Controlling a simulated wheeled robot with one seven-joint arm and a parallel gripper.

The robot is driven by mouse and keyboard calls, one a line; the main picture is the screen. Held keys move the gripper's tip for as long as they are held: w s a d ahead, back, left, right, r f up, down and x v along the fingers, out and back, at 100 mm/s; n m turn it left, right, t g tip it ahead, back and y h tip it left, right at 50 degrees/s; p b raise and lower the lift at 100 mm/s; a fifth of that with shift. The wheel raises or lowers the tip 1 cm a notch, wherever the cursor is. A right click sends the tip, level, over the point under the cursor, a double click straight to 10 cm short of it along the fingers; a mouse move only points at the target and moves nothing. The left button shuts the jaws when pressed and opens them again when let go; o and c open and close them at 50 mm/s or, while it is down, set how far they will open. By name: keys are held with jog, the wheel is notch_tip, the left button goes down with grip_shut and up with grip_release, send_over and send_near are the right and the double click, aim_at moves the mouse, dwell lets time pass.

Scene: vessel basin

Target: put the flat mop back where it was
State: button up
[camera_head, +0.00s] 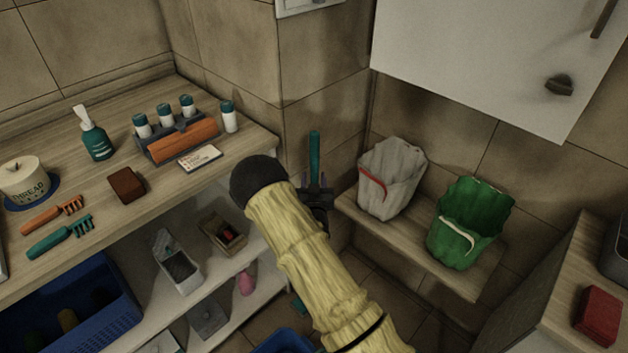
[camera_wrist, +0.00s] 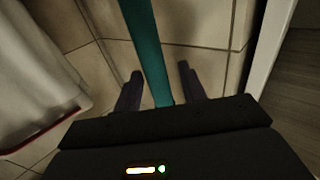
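The flat mop shows as a teal handle (camera_head: 314,152) standing about upright in the corner between the shelf unit and the bench. In the wrist view the teal handle (camera_wrist: 150,50) runs between the two dark fingers of my gripper (camera_wrist: 160,78). The fingers are apart, with a visible gap on the right side of the handle, so my gripper looks open around it. In the head view my gripper (camera_head: 316,190) is at the handle, partly behind my yellow-sleeved arm. The mop's head is not clearly visible; a small teal patch shows low beside my arm.
The shelf unit's wooden top (camera_head: 95,185) at the left carries bottles, hand tools and a caddy. A white cabinet (camera_head: 480,60) hangs above the bench.

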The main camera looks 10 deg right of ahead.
jog(key=shift+r, duration=0.1)
jog(key=s+a, duration=0.2)
jog(key=s, duration=0.9)
jog(key=shift+s+a, duration=0.2)
jog(key=shift+s, duration=0.2)
jog(key=s+d+r+n+g+y, duration=0.1)
jog(key=s+r+g, duration=0.4)
jog(key=s, duration=0.5)
jog(key=s+d+r+n+g+y, duration=0.1)
jog(key=s+r+g+y, duration=0.1)
jog(key=s+r+g, duration=0.4)
jog(key=s+g, duration=0.4)
jog(key=s, duration=0.1)
jog(key=shift+s+d+r, duration=0.15)
jog(key=shift+s+d, duration=0.05)
jog(key=shift+s, duration=0.05)
dwell(0.5)
